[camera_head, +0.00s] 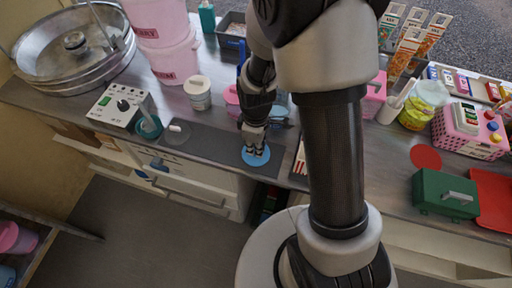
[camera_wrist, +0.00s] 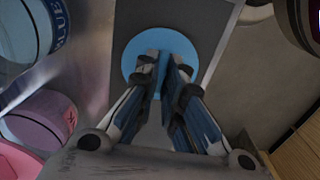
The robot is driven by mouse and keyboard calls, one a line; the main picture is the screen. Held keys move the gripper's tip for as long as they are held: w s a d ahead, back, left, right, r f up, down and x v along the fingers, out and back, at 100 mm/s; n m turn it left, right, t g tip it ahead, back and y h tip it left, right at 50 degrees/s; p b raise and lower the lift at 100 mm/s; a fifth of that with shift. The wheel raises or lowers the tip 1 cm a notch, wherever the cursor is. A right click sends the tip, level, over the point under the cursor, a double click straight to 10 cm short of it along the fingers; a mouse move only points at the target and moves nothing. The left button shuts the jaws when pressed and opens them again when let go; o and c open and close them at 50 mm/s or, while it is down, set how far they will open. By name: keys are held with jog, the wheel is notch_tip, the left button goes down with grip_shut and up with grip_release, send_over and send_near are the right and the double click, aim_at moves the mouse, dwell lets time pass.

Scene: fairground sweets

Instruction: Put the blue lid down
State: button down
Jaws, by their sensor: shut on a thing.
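The blue lid (camera_head: 247,159) is a flat light-blue disc over the dark grey mat (camera_head: 215,149), close to the counter's front edge. My gripper (camera_head: 256,151) points down at it, with the fingers close together over its middle. In the wrist view the lid (camera_wrist: 160,37) lies beyond the fingertips of my gripper (camera_wrist: 163,62), against the grey mat (camera_wrist: 206,14). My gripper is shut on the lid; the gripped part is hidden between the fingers. Whether the lid touches the mat or hangs just above it, I cannot tell.
A clear lid with a pale knob (camera_head: 175,133) lies at the mat's left. A white-lidded jar (camera_head: 198,92) stands behind the mat. A control box (camera_head: 119,106) is further left. A red disc (camera_head: 425,156) and a green box (camera_head: 445,195) are at right.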

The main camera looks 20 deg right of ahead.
jog(key=shift+r, duration=0.1)
jog(key=shift+f, duration=0.2)
jog(key=c, duration=1.7)
grip_release()
jog(key=shift+r, duration=0.1)
jog(key=s+r+m+t+p, duration=0.1)
jog(key=s+r+m+p, duration=0.1)
jog(key=r, duration=1)
jog(key=s+r+m+t+p, duration=0.1)
jog(key=s+r+m+p, duration=0.2)
jog(key=r, duration=0.9)
jog(key=s+r+m+t, duration=0.2)
jog(key=s+r+m, duration=0.3)
jog(key=s, duration=0.5)
notch_tip(320, 180, up, 2)
jog(key=shift+r+m+t, duration=0.2)
jog(key=shift+m+t, duration=0.1)
jog(key=shift+m, duration=0.1)
